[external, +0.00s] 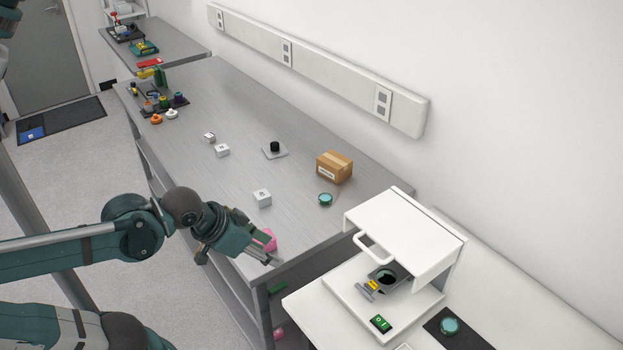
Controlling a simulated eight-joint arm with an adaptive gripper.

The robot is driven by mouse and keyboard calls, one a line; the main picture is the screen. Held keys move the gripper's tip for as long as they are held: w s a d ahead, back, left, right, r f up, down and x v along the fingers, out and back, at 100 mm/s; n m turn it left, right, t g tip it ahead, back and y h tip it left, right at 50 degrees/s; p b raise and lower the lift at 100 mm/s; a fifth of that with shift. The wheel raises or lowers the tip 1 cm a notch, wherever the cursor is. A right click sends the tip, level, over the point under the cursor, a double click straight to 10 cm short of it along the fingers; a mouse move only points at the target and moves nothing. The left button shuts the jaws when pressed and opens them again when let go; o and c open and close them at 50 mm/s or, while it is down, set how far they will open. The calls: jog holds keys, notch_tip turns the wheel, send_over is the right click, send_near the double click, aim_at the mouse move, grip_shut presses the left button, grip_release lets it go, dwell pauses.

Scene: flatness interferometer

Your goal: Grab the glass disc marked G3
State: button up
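One teal glass disc (325,199) lies on the grey metal bench, in front of the cardboard box. Another teal glass disc (450,326) lies on a dark mat at the lower right. No marking can be read on either disc, so I cannot tell which is G3. My gripper (274,259) is at the bench's near right corner, to the lower left of the first disc and apart from both discs. Its fingers are small and seen from the side, so I cannot tell whether they are open. A pink object (265,240) is beside the gripper, partly hidden by it.
A white instrument (405,225) with a raised hood, a dark stage and a green switch (380,323) stands at right. A cardboard box (334,167), small white labelled blocks (262,198) and a black knob on a plate (274,148) occupy the bench. Its middle is mostly clear.

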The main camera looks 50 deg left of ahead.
jog(key=shift+o, duration=1.1)
jog(key=shift+r, duration=0.1)
